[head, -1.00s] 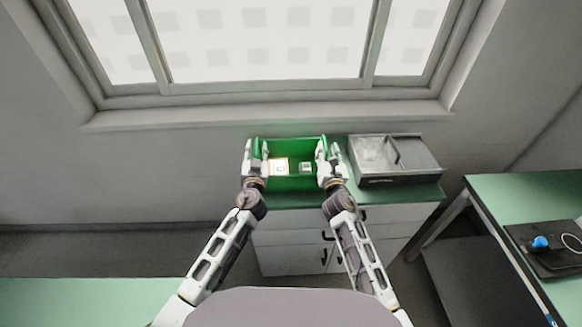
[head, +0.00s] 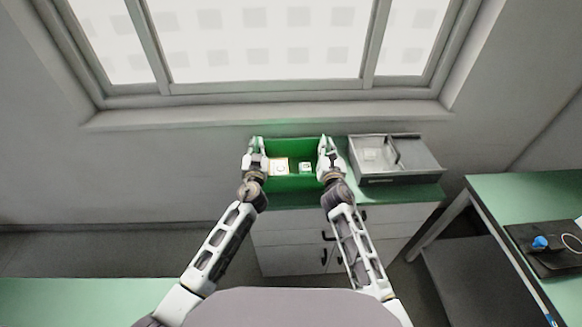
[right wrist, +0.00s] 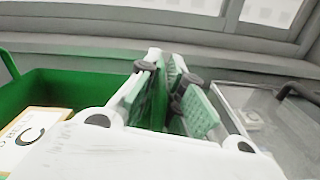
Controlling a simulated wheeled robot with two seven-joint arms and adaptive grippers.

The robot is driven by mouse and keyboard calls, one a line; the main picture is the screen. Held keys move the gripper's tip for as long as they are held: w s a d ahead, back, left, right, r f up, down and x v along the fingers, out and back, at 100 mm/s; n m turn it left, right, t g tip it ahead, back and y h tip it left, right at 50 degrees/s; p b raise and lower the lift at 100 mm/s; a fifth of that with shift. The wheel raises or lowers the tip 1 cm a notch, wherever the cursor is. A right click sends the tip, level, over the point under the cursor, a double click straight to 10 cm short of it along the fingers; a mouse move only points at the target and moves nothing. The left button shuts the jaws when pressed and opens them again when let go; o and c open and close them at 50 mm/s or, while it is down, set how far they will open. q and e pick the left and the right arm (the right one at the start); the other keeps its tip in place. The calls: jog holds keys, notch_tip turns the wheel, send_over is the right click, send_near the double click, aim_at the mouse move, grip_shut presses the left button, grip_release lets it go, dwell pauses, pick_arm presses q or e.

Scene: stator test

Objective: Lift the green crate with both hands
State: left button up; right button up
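The green crate (head: 292,183) sits on the green top of a cabinet, below the window. In it are a white box with a yellowish edge (head: 279,166) and a small pale item (head: 305,167). My left gripper (head: 253,147) is at the crate's left side and looks closed on its wall; its fingertips are small in view. My right gripper (head: 326,147) is at the right side. In the right wrist view, its padded fingers (right wrist: 169,75) are shut on the crate's green side (right wrist: 75,88). No gap under the crate can be made out.
A grey metal tray (head: 427,165) with a divider and a small item stands close to the right of the crate. A green-topped table (head: 520,200) with a dark device is further right. The wall and window sill (head: 270,117) are just behind.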

pick_arm(q)
jog(key=shift+r, duration=0.25)
grip_shut()
pick_arm(e)
jog(key=shift+r, duration=0.25)
grip_shut()
